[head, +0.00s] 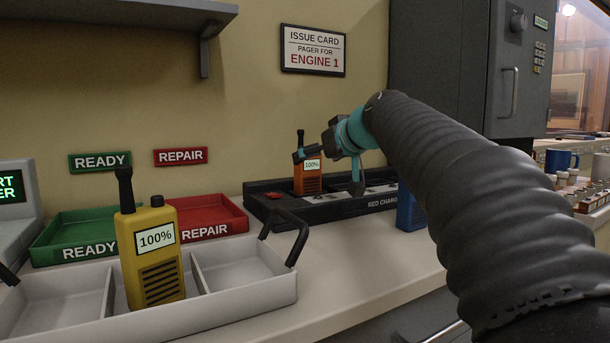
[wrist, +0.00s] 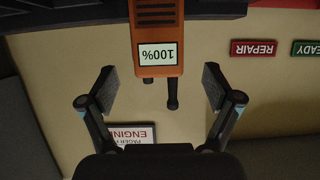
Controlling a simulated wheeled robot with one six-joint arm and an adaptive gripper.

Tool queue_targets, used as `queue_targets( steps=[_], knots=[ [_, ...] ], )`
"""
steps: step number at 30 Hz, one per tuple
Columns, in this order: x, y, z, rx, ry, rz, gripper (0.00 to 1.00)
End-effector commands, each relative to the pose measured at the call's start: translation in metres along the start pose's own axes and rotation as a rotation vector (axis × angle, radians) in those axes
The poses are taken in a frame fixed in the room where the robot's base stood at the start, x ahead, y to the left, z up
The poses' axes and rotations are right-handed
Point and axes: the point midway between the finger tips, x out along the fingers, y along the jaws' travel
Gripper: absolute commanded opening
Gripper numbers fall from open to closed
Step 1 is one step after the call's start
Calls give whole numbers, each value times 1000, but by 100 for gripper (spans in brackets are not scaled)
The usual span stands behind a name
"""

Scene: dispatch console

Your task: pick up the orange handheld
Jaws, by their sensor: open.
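The orange handheld (head: 309,181) stands upright in the black charger rack (head: 345,209), its screen reading 100%. My gripper (head: 328,157) is at the rack, close to the handheld, and partly covers the view of it. In the wrist view the orange handheld (wrist: 158,30) appears upside down, with its antenna and knob pointing toward my gripper. My gripper (wrist: 158,82) is open there, its two fingers apart, one on each side of the handheld's antenna end. Nothing is between the pads except the antenna tip region; I cannot tell the exact depth gap.
A yellow handheld (head: 155,255) stands in the white divided tray (head: 245,300) at front left. Green (head: 80,228) and red (head: 215,212) trays lie behind it. A blue handheld (head: 408,212) is partly hidden by my arm.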

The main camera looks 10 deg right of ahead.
Motion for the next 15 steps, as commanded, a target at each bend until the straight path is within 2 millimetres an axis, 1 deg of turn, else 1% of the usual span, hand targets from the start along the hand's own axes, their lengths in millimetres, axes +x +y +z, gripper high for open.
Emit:
queue_targets(
  steps=[5, 12, 15],
  knots=[
    [9, 0, 0, 0, 0, 0, 90],
    [41, 2, 0, -1, -2, -1, 90],
    [51, 2, 0, -1, 0, 1, 90]
  ],
)
